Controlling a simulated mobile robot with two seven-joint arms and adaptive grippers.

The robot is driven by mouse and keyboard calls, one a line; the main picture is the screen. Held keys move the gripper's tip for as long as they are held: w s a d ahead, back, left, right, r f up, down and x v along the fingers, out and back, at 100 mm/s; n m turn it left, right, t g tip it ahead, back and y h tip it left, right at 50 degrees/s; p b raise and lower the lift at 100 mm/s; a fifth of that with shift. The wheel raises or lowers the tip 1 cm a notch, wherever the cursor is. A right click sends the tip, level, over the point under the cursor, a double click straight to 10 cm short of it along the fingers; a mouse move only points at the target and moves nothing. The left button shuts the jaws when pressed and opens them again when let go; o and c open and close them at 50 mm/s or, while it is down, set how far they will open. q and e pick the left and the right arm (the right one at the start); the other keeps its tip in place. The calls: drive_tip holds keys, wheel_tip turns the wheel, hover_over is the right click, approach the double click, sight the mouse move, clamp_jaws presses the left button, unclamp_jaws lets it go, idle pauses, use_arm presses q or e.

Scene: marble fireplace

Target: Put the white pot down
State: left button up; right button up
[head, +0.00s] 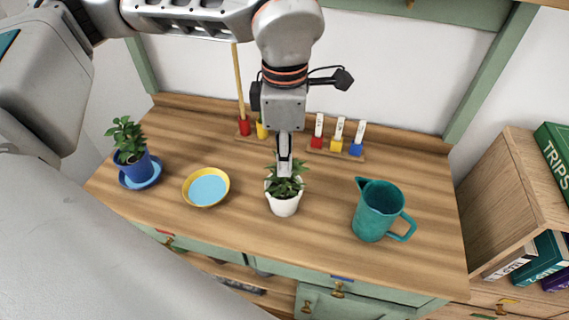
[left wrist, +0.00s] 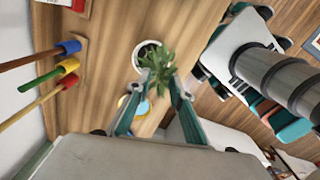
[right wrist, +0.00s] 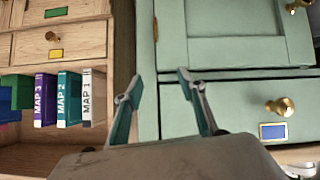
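The white pot (head: 284,206) with a leafy green plant (head: 286,182) is upright in the middle of the wooden tabletop; I cannot tell whether its base touches the wood. My left gripper (head: 285,172) points down at the plant from above. In the left wrist view the white pot (left wrist: 143,50) lies just beyond the fingertips (left wrist: 160,80). The fingers are part way apart with leaves between and over them, which hide any contact. My right gripper (right wrist: 162,76) is open and empty, facing the green cabinet front.
A yellow saucer with a blue centre (head: 207,187) lies left of the pot, and a potted plant in blue (head: 136,170) stands farther left. A teal jug (head: 378,210) stands right. Coloured block holders (head: 336,145) line the back. Bare wood (head: 320,225) lies between pot and jug.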

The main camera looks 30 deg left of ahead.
use_arm(q)
wheel_tip(320, 180, up, 9)
drive_tip(key=shift+f+p, duration=0.15)
drive_tip(key=shift+p, duration=0.2)
idle(0.3)
